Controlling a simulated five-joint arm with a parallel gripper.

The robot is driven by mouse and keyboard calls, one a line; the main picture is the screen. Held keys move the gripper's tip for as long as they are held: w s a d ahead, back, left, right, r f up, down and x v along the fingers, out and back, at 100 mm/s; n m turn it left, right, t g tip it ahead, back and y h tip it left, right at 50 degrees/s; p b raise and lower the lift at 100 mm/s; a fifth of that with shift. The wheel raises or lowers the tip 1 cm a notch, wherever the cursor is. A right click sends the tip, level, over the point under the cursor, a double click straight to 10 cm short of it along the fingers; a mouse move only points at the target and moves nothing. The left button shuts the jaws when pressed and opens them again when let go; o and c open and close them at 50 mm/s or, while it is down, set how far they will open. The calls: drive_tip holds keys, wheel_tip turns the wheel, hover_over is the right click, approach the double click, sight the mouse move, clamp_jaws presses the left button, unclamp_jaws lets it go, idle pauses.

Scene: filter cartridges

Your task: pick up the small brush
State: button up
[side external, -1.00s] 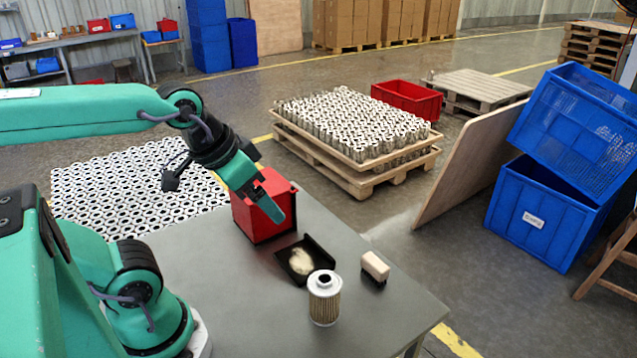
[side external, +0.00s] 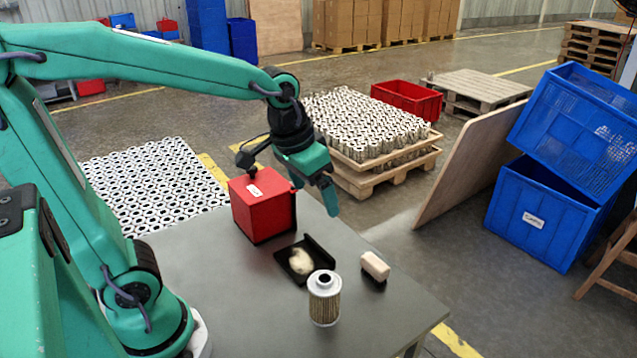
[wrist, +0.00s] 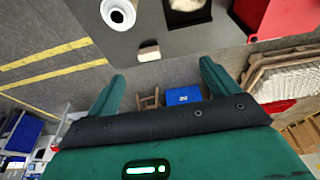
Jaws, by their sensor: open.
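The small brush (side external: 375,265) lies on the grey table near its right edge, with a pale block-shaped top and dark bristles beneath. It also shows in the wrist view (wrist: 148,52), at the table's edge above the gap between my fingers. My gripper (side external: 315,195) is open and empty, above and behind the brush in the side view, apart from it. Its two green fingers also show in the wrist view (wrist: 162,72), spread wide.
A filter cartridge (side external: 324,309) stands upright in front of the brush. A black tray (side external: 289,274) holding pale material lies left of it. A red box (side external: 262,208) stands farther back. Beyond the table are blue crates (side external: 530,222) and a leaning board (side external: 462,165). The table's front is bare.

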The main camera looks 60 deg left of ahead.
drive_tip(key=w+d+f+g, duration=0.2)
drive_tip(key=w+f, duration=0.3)
drive_tip(key=w, duration=0.2)
drive_tip(key=g, duration=0.1)
hover_over(376, 261)
drive_tip(key=f, duration=0.8)
drive_tip(key=shift+s+a, duration=0.25)
drive_tip(key=shift+s, duration=0.1)
drive_tip(key=shift+w+d+f, duration=0.15)
drive_tip(key=shift+w+f, duration=0.1)
drive_tip(key=shift+f, duration=0.25)
drive_tip(key=shift+d+f, duration=0.1)
drive_tip(key=shift+f, duration=3.75)
drive_tip(key=c, duration=1.1)
drive_tip(key=shift+o, duration=0.2)
drive_tip(key=shift+r, duration=0.15)
